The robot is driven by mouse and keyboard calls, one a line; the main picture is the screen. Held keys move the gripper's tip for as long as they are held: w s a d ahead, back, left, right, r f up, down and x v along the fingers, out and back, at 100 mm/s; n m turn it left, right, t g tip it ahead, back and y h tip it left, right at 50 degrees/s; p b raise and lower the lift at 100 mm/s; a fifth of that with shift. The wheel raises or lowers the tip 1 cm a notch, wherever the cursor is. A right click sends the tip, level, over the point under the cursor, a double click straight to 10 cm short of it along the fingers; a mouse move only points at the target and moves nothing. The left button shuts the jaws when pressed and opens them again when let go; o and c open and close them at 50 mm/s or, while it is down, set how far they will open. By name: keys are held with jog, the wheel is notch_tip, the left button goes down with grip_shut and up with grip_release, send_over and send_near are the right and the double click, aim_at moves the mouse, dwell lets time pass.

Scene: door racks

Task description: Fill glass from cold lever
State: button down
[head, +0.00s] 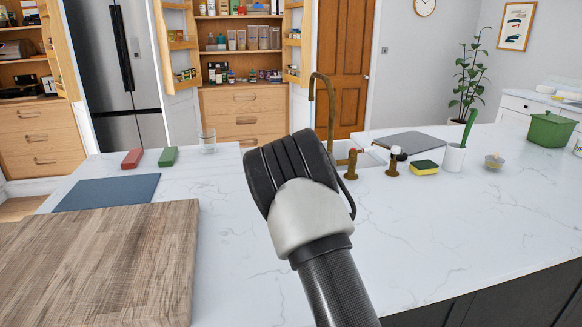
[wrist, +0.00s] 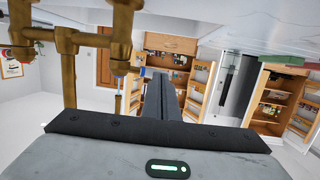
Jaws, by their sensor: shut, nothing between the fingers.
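A clear glass (head: 208,141) stands upright on the white marble counter, left of the tap and apart from its spout. The bronze tap (head: 312,92) has a tall curved spout. Its base is partly hidden by my arm. In the upside-down wrist view, bronze tap parts (wrist: 68,65) are at the left, with a small blue mark near a lever end. My gripper (wrist: 167,80) is shut and empty, beside these parts; the head view hides its fingers.
A wooden board (head: 120,260) and blue mat (head: 107,192) lie at left, with red (head: 132,159) and green (head: 168,156) blocks behind. Right of the levers are a sponge (head: 424,168), a white cup with a green brush (head: 453,157) and a green pot (head: 550,130). The front right counter is clear.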

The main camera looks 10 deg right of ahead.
jog(key=shift+w+a+b, duration=0.15)
jog(key=shift+w+b, duration=0.5)
jog(key=shift+b, duration=0.05)
dwell(0.4)
